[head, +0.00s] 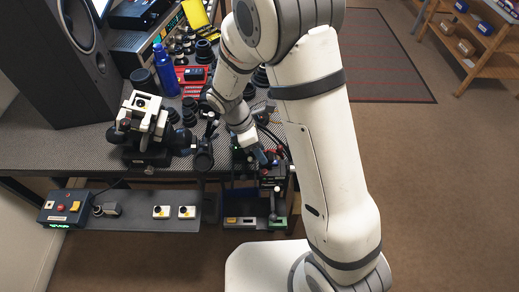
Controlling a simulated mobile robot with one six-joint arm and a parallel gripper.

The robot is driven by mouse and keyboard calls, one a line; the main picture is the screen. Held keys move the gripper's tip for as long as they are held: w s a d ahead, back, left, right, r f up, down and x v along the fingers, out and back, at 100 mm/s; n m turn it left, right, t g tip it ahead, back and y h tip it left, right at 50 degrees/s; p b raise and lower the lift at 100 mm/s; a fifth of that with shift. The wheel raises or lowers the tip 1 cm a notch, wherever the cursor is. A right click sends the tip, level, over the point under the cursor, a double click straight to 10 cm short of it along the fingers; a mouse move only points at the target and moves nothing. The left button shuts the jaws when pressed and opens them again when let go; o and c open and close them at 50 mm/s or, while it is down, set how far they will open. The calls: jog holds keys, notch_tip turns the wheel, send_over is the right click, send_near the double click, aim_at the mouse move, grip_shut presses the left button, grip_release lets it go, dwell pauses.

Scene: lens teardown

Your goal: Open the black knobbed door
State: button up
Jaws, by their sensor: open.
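My arm reaches down over the bench in the head view. My gripper (261,158) is at the bench's front edge, small and partly lost against dark equipment. It is open, and I see nothing held in it. Just below and right of it is a dark device (272,178) with a reddish part on top. A dark upright handle-like part (273,208) stands under this device. I cannot pick out the black knobbed door or its knob for certain among these dark shapes. I cannot tell whether my gripper touches anything.
The bench (60,150) is crowded with a white-topped microscope-like instrument (143,120), a blue bottle (166,72), dark lens parts and a black speaker (65,60). A control box (65,207) and shelf (135,212) sit below. Open floor (430,190) lies at right.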

jog(key=shift+d+f, duration=0.15)
jog(key=shift+f, duration=0.15)
jog(key=c, duration=0.7)
jog(key=shift+c, duration=0.2)
jog(key=shift+a+f+g+h+b, duration=0.1)
jog(key=shift+a+f+h, duration=0.15)
jog(key=shift+a+h, duration=0.55)
jog(key=shift+a+f+g+h+b, duration=0.1)
jog(key=shift+a+f+h, duration=0.2)
jog(key=shift+h, duration=0.95)
jog(key=shift+a+f+g+h+b, duration=0.1)
jog(key=shift+a+f+h, duration=0.1)
jog(key=shift+a+h, duration=0.6)
jog(key=shift+d+m+h, duration=0.2)
jog(key=shift+m+h, duration=0.05)
jog(key=shift+m, duration=0.05)
